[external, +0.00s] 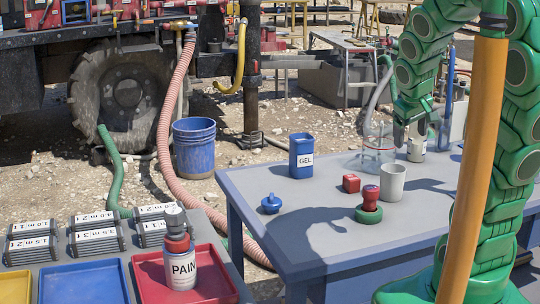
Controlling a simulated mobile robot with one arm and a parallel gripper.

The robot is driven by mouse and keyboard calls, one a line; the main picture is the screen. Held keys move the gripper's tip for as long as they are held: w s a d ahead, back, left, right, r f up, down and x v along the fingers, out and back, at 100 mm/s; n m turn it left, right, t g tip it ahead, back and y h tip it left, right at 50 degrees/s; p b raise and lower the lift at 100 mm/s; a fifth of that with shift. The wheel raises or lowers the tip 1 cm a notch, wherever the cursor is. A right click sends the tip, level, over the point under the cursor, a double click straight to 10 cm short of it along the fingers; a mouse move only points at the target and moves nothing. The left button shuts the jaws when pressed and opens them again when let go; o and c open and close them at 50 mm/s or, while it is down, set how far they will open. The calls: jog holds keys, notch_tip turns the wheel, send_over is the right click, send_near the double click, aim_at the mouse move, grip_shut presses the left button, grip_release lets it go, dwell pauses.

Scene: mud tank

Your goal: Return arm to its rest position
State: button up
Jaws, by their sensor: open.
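My green arm rises at the right of the external view, arches over and hangs down toward the far side of the grey-blue table (320,235). My gripper (409,138) points down at the arm's end, with its fingers apart. A small pale labelled jar (416,152) stands on the table just below or behind the fingers; I cannot tell whether they touch it. Nothing is clearly visible between the fingers.
On the table are a blue GEL container (301,156), a blue stopper (271,204), a red block (351,183), a grey cup (391,182) and a red-topped green piece (369,208). An orange post (474,170) crosses before my arm.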

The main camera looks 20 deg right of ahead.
jog(key=s+a+g+y, duration=0.1)
jog(key=s+a+g, duration=0.1)
jog(key=s, duration=0.8)
jog(key=s+a+r+m+g+y, duration=0.1)
jog(key=s+a+g, duration=0.2)
jog(key=s, duration=0.7)
jog(key=shift+a, duration=1)
jog(key=shift+s+r, duration=0.1)
